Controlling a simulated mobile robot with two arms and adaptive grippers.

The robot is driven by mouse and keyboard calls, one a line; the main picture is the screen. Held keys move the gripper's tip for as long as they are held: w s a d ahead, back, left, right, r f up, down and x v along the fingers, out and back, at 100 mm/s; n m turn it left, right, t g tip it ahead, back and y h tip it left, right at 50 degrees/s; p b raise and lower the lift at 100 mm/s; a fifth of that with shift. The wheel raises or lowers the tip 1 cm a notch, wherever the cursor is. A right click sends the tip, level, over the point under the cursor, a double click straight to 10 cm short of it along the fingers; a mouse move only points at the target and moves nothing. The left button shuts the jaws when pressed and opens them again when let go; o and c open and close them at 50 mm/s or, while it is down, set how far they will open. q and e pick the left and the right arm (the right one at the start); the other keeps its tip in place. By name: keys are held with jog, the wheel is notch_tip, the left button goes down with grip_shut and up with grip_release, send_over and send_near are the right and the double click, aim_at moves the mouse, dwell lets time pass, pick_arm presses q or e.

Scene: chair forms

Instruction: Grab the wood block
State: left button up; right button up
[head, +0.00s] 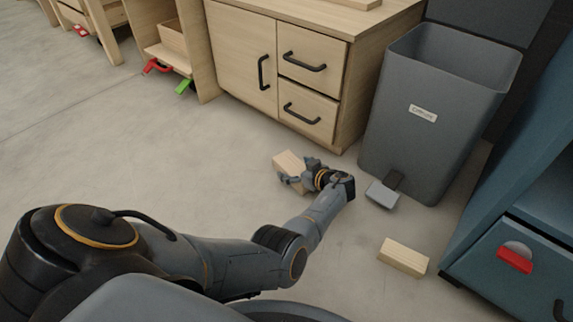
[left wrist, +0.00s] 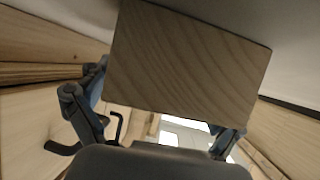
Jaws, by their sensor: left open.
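A light wood block (head: 288,161) is on the floor in front of the wooden cabinet in the head view. My left gripper (head: 302,175) is at this block, its fingers beside it and hiding part of it. In the left wrist view the block (left wrist: 190,62) fills the upper middle, its grained face close to the camera. The open left fingers (left wrist: 163,108) show on either side of it; whether they touch it I cannot tell. A second wood block (head: 403,257) lies on the floor at the lower right, apart from the gripper. My right gripper is not in view.
A wooden cabinet (head: 240,62) with black handles stands behind the block. A grey bin (head: 425,125) with a pedal (head: 383,194) stands right of the gripper. A blue cabinet (head: 535,225) is at the right edge. The floor (head: 150,140) to the left is clear.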

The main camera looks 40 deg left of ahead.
pick_arm(q)
jog(key=shift+c, duration=0.6)
jog(key=shift+r, duration=0.1)
jog(key=c, duration=1.3)
jog(key=shift+c, duration=0.2)
